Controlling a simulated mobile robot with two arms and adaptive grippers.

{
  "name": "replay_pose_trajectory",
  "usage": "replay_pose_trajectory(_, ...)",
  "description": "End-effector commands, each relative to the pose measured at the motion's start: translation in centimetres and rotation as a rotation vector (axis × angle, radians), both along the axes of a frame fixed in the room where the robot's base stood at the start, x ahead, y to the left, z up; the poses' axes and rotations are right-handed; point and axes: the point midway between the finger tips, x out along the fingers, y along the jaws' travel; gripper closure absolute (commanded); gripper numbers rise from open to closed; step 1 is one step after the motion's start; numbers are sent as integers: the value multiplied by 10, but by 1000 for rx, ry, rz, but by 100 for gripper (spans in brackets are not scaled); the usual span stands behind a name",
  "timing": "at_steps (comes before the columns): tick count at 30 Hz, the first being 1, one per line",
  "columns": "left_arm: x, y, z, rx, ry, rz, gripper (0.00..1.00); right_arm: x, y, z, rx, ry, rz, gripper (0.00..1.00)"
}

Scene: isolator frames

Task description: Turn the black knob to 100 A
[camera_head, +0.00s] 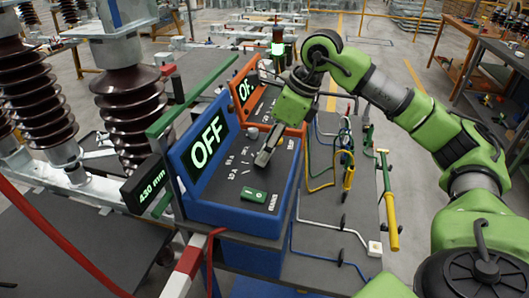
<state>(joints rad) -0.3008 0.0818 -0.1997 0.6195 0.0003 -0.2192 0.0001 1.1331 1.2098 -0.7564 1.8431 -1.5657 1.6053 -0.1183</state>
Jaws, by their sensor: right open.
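A blue console (235,222) stands on the grey bench, with a slanted screen (207,140) that reads OFF. Its dark top panel carries small white ampere labels (232,175) and a green switch (254,195). My right gripper (264,158) reaches in from the right, pointing down at the panel just right of the labels. It is open, though the gap between its fingers is hard to make out. The black knob is not clearly visible; the gripper covers the area beside the labels. I cannot tell whether the fingers touch anything. My left gripper is not in view.
An orange console (292,128) with an OFF screen stands directly behind the blue one. Coloured cables (345,160) hang to the right, near a yellow-and-green rod (390,208). Brown ribbed insulators (130,105) and a 430 mm sign (150,184) stand left.

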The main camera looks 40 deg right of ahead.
Motion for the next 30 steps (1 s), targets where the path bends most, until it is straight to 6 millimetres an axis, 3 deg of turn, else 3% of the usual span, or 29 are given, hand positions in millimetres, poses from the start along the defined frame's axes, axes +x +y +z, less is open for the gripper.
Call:
replay_pose_trajectory(6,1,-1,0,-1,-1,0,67,-13,-13,47,1,-6,-2,55)
replay_pose_trajectory(12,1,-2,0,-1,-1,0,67,-23,-20,76,1,-5,-2,55)
replay_pose_trajectory(18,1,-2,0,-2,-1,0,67,-27,-23,86,0,-2,-2,55)
replay_pose_trajectory(30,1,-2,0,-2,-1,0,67,-27,-23,86,0,-2,-2,55)
